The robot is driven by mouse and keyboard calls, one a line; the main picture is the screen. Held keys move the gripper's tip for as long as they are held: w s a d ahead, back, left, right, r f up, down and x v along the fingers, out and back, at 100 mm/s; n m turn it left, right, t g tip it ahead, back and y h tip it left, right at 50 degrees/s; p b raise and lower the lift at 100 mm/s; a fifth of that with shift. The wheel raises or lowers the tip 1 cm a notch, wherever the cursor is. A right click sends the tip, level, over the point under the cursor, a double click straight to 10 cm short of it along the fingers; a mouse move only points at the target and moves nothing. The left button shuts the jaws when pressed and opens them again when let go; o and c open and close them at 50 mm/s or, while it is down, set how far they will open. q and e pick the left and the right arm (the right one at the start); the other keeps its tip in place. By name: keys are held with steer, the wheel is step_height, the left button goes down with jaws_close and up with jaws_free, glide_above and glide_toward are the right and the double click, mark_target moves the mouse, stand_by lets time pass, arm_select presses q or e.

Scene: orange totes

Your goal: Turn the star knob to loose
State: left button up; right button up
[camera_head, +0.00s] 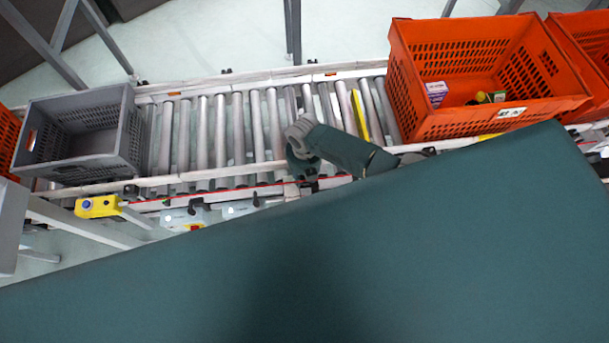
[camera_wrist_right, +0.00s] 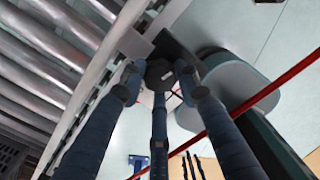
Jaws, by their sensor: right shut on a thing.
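The star knob (camera_wrist_right: 160,73) is a small dark knob beside the conveyor's side rail in the right wrist view. My right gripper (camera_wrist_right: 160,84) is shut on it, with dark fingers on its left and right and a third finger below in the picture. In the head view my right gripper (camera_head: 303,168) is at the near rail of the roller conveyor, partly covered by my own arm. The knob cannot be made out there. Its turned position cannot be told. My left gripper is in neither view.
A grey crate (camera_head: 72,170) stands on the conveyor at left. An orange tote (camera_head: 440,122) with a few items stands at right. A yellow box with a blue button (camera_head: 97,207) sits below the near rail. A red cord (camera_wrist_right: 262,97) runs close by the right gripper.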

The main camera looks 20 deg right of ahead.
mark_target(304, 178)
steer(key=shift+n+b, duration=0.3)
steer(key=shift+n, duration=0.8)
steer(key=o, duration=1.1)
steer(key=shift+o, duration=0.2)
step_height(304, 178, up, 12)
